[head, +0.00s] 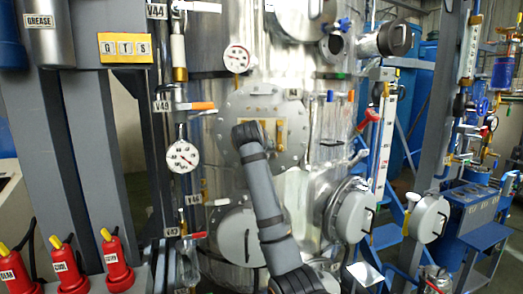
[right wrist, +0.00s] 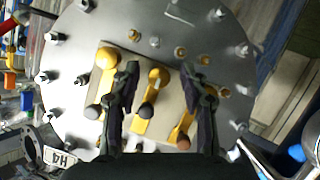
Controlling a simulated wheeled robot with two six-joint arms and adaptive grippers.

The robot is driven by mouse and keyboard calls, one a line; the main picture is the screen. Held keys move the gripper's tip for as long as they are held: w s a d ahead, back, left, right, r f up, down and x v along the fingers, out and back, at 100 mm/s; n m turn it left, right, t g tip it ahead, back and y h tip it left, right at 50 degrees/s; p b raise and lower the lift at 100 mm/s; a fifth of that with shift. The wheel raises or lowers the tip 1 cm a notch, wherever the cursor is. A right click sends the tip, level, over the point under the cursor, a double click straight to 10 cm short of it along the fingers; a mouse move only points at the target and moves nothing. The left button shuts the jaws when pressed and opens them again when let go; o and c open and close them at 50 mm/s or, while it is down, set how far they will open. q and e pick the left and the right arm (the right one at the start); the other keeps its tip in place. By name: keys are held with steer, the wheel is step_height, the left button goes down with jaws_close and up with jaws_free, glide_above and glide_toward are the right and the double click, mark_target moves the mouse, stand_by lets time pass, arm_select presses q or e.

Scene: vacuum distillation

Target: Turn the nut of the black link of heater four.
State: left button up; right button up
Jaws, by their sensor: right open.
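Heater four is a round grey bolted plate (head: 285,150) in the head view, and it fills much of the right wrist view (right wrist: 225,40). A pale panel at its middle carries three yellow links. The middle link has a dark, blackish nut (right wrist: 146,110) at its lower end. My right gripper (right wrist: 163,75) is open in front of the panel. Its fingers stand on either side of the middle link, with nothing visibly gripped. My left gripper is not in view.
Bolts (right wrist: 85,77) ring the plate, and a tag marked H4 (right wrist: 60,157) hangs at its lower left. Gauges (head: 182,157), valves and a round grey hatch (head: 355,215) surround it. Red extinguisher-like bottles (head: 115,258) stand at lower left.

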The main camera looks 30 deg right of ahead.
steer(key=v, duration=1.2)
